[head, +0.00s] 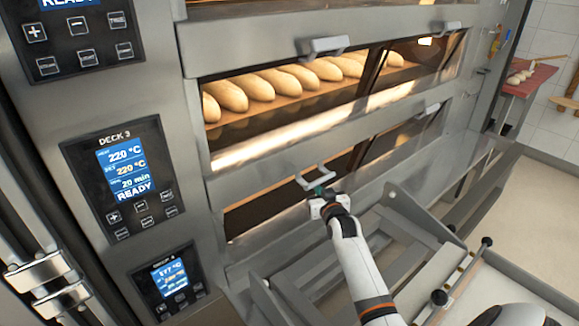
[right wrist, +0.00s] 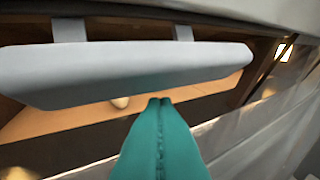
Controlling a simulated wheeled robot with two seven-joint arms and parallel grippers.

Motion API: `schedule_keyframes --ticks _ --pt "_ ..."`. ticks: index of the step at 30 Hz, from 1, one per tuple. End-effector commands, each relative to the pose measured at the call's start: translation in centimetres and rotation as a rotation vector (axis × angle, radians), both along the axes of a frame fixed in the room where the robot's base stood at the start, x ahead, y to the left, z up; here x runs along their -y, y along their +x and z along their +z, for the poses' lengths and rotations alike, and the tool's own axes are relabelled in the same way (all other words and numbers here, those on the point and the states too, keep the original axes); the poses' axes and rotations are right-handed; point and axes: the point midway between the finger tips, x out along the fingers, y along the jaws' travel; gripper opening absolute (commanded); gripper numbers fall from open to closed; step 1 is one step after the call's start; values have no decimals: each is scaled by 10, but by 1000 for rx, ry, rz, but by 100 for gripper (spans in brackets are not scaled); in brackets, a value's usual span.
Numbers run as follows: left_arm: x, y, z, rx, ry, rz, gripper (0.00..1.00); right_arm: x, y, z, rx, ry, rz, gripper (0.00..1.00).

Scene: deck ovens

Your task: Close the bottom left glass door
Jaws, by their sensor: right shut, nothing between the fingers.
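The bottom left glass door (head: 268,208) is in the lowest window row in view, below the bread deck. I cannot tell how far it stands open. Its handle (head: 314,178) is a pale grey bar on two brackets. In the right wrist view the handle (right wrist: 130,72) spans the upper part. My right gripper (head: 322,192) is right at the handle in the head view, with teal fingers. In the right wrist view its shut fingertips (right wrist: 160,101) are just below the bar and hold nothing. I cannot tell whether they touch it. My left gripper is out of view.
Long loaves (head: 255,86) lie behind the glass of the deck above. Control panels (head: 125,178) line the left side. A metal frame (head: 350,262) with rails stands in front of the oven, below my right arm. Open floor (head: 545,205) lies at the right.

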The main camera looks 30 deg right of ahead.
Motion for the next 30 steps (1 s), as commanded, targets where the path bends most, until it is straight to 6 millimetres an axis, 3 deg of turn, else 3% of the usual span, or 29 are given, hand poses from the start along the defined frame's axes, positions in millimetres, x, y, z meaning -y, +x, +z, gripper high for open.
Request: schedule_keyframes --ticks 18,28,30 --pt "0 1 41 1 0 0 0 2 0 48 18 -8 -1 0" --pt "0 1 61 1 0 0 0 3 -1 68 18 -10 -2 0" --pt "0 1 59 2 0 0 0 2 -1 65 17 -10 -1 0"
